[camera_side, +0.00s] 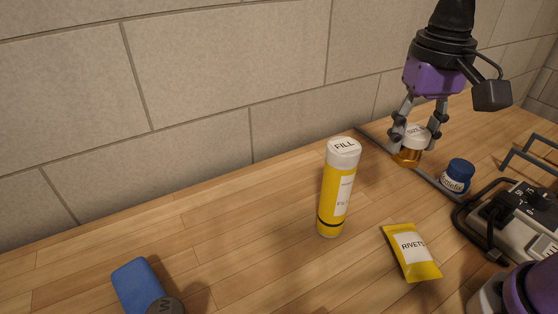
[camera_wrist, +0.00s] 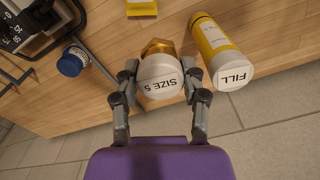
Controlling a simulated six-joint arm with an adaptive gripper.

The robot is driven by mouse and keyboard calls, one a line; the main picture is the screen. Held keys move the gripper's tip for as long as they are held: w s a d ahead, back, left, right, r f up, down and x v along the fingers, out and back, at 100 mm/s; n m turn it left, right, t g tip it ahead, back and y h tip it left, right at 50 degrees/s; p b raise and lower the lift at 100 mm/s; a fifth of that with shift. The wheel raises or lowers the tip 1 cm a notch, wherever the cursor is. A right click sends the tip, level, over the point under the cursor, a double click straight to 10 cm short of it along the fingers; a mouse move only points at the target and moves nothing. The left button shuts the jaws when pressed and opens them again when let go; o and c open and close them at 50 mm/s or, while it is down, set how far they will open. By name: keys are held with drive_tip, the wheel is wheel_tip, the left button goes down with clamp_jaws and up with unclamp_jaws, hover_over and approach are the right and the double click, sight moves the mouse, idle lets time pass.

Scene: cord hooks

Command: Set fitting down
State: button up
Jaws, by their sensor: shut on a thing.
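The fitting is a brass-coloured piece (camera_side: 407,157) with a pale round cap (camera_side: 416,131) marked with SIZE lettering. My gripper (camera_side: 412,134) is purple with grey fingers and is shut on the fitting from above, one finger on each side. In the wrist view the fitting's cap (camera_wrist: 160,80) reads "SIZE 5" and sits between the two fingertips (camera_wrist: 161,82). The brass part shows behind the cap. The fitting is upright at or just above the wooden bench; I cannot tell whether its base touches.
A yellow FILL tube (camera_side: 338,190) stands left of the fitting. A yellow RIVETS packet (camera_side: 411,252) lies in front. A blue-capped jar (camera_side: 456,177) and a grey device (camera_side: 520,215) are to the right. A dark strip (camera_side: 440,186) runs along the bench. A blue object (camera_side: 138,287) lies front left.

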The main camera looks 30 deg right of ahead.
sight(412, 131)
drive_tip(key=r, duration=0.5)
drive_tip(key=shift+a, duration=0.3)
drive_tip(key=s+a+n, duration=0.1)
drive_tip(key=s+a, duration=0.3)
drive_tip(key=a, duration=0.8)
drive_tip(key=s+a, duration=0.4)
drive_tip(key=a, duration=0.8)
wheel_tip(412, 131, down, 11)
drive_tip(key=w+d+f, duration=0.1)
drive_tip(key=w+f, duration=0.1)
drive_tip(key=w, duration=0.1)
drive_tip(key=w+d+f, duration=0.1)
drive_tip(key=w+f, duration=0.1)
drive_tip(key=w, duration=0.2)
drive_tip(key=w+d+f, duration=0.1)
drive_tip(key=w+f, duration=0.2)
drive_tip(key=w, duration=0.1)
drive_tip(key=shift+w+d, duration=0.2)
drive_tip(key=shift+d, duration=0.1)
drive_tip(key=shift+w+f, duration=0.2)
drive_tip(key=shift+f, duration=1.95)
